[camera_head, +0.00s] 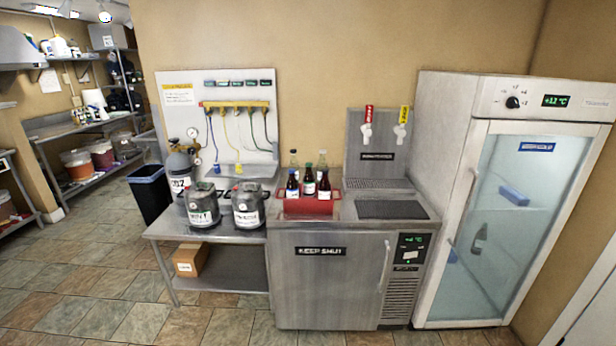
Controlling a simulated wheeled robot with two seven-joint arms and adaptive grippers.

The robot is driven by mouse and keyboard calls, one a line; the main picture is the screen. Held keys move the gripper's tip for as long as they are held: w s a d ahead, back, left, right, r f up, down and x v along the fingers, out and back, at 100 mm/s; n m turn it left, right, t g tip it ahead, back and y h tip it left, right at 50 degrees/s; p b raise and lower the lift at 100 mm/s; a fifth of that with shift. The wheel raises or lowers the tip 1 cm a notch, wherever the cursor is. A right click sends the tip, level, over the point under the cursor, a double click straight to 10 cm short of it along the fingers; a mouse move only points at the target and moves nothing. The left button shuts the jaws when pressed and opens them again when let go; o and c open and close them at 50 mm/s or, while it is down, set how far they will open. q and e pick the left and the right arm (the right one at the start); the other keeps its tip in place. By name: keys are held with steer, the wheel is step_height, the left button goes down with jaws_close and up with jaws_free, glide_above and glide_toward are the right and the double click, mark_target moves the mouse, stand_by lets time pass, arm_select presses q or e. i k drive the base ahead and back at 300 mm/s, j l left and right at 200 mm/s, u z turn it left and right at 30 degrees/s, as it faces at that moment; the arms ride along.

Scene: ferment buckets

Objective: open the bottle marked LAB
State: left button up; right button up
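Several bottles stand together in and behind a red crate (308,207) on the steel cooler's top. In the front row are a dark bottle with a bluish label (292,186), a dark bottle with a pale label (308,182) and a dark bottle with a pale label and red upper part (325,187). Clear bottle tops (294,158) show behind them, partly hidden. The labels are too small to read, so I cannot tell which one says LAB. One more bottle (480,238) stands inside the glass-door fridge. Neither of my grippers is in view.
The steel cooler (322,285) is marked KEEP SHUT and carries two taps. Two grey kegs (249,208) and a gas cylinder (181,170) stand on the steel table to its left. A closed white fridge (460,200) stands right. The tiled floor in front is clear.

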mark_target(294, 164)
steer(key=i+j, duration=0.1)
steer(key=i, duration=0.5)
steer(key=i+j, duration=0.1)
steer(key=i, duration=0.45)
